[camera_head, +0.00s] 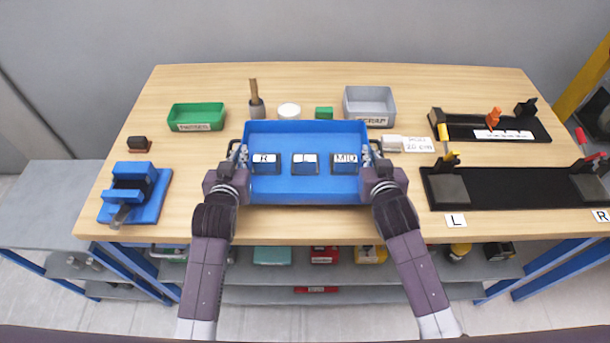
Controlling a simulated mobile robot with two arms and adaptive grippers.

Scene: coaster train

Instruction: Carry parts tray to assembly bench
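The blue parts tray (305,128) is at the middle of the wooden assembly bench (330,83), near its front edge. It looks level, and I cannot tell if it rests on the wood or hangs just above it.
A blue vise (135,190) stands at the left. Black fixtures (515,187) with clamps fill the right. Bare wood lies between the vise and the tray.

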